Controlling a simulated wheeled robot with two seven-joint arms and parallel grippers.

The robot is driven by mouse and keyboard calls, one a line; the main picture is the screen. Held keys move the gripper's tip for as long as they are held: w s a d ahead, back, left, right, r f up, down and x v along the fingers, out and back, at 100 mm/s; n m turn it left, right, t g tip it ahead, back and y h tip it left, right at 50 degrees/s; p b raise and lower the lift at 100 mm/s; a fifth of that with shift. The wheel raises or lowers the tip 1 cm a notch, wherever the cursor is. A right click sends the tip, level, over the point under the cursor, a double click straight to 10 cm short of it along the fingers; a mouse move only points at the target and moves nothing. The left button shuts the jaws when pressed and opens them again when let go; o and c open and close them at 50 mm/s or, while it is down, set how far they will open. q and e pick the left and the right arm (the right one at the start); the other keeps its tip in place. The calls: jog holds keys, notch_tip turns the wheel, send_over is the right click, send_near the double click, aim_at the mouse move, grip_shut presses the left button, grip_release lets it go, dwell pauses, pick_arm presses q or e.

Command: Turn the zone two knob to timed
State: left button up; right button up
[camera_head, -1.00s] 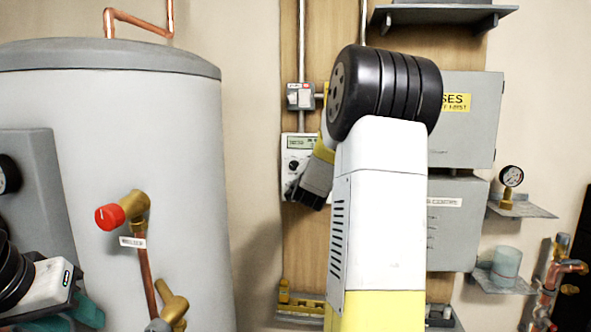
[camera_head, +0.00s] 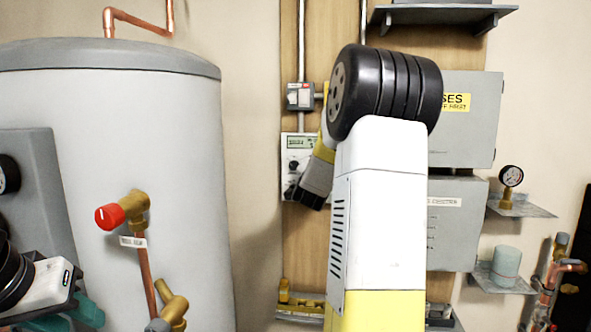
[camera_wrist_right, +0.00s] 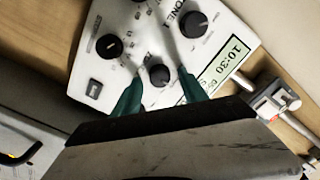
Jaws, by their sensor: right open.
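The white controller (camera_wrist_right: 150,50) carries a lit display (camera_wrist_right: 222,66) and several dark knobs. In the right wrist view, one large knob (camera_wrist_right: 194,24) sits beside lettering that seems to read zone 1. Another knob (camera_wrist_right: 109,46) has a yellowish mark; its label is unreadable. A smaller dark knob (camera_wrist_right: 159,75) lies between the teal fingertips of my open right gripper (camera_wrist_right: 158,92); contact cannot be told. In the head view, my right arm partly hides the controller (camera_head: 297,147). My left gripper (camera_head: 88,313) is low at the left, its jaws unclear.
A large grey tank (camera_head: 170,220) with a red-capped valve (camera_head: 110,216) stands at left. Grey boxes (camera_head: 470,130) and a shelf with a gauge (camera_head: 511,177) are at right. A small switch box (camera_head: 300,96) is above the controller.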

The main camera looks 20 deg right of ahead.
jog(key=v, duration=0.7)
jog(key=shift+s+a, duration=0.2)
jog(key=shift+s, duration=0.15)
jog(key=s+a+f+n+g+y, duration=0.1)
jog(key=s+a+n+y, duration=0.4)
jog(key=a, duration=0.4)
jog(key=s+a+f+n+g+y, duration=0.2)
jog(key=s+a+n+y, duration=0.3)
jog(key=a, duration=0.4)
jog(key=s+a+f+n+g+y, duration=0.1)
jog(key=s+a+f+n+g, duration=0.1)
jog(key=s, duration=0.7)
jog(key=s+a+f+n+g, duration=0.3)
jog(key=s+f+n+g, duration=0.1)
jog(key=s, duration=0.5)
jog(key=shift+s+a+f+y, duration=0.3)
jog(key=shift+a+y, duration=0.05)
jog(key=shift+y, duration=0.05)
